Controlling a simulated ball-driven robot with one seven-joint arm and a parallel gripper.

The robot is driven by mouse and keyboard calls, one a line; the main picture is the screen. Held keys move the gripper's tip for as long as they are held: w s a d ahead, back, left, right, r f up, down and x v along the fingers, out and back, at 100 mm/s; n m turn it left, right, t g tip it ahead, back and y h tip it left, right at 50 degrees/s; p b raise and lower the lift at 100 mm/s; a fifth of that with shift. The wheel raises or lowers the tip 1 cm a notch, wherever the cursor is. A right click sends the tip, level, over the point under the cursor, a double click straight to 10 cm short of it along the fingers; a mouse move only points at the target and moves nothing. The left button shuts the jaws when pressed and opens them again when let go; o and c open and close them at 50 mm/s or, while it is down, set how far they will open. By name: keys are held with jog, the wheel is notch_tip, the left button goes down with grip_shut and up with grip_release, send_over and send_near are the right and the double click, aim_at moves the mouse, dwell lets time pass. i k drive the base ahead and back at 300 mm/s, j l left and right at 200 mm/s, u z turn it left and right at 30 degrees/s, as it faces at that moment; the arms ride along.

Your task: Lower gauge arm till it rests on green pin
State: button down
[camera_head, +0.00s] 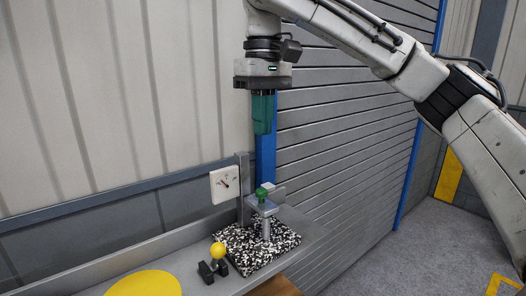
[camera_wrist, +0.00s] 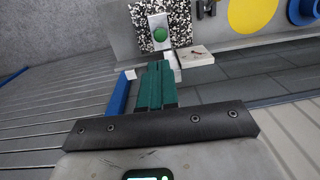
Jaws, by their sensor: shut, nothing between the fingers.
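My gripper (camera_head: 263,132) hangs pointing down, its green fingers together and empty, above and apart from the gauge stand. In the wrist view its fingers (camera_wrist: 156,68) point toward the stand. A grey upright post (camera_head: 243,180) carries a white dial (camera_head: 224,184) on its left. A green pin-like piece (camera_head: 261,195) sits beside the post above a grey plate (camera_head: 265,208); in the wrist view it shows as a green disc (camera_wrist: 160,34). A short grey bar (camera_head: 277,193) lies behind the green piece. I cannot tell whether this bar is the gauge arm or whether it touches the green piece.
The stand is on a black-and-white speckled slab (camera_head: 240,254) on a grey bench (camera_head: 135,262). A yellow ball on a dark base (camera_head: 217,251) stands at its front left. A yellow disc (camera_head: 146,284) lies farther left. A blue post (camera_head: 266,158) rises behind the stand.

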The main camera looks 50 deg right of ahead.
aim_at(259, 202)
jog(key=k, duration=1)
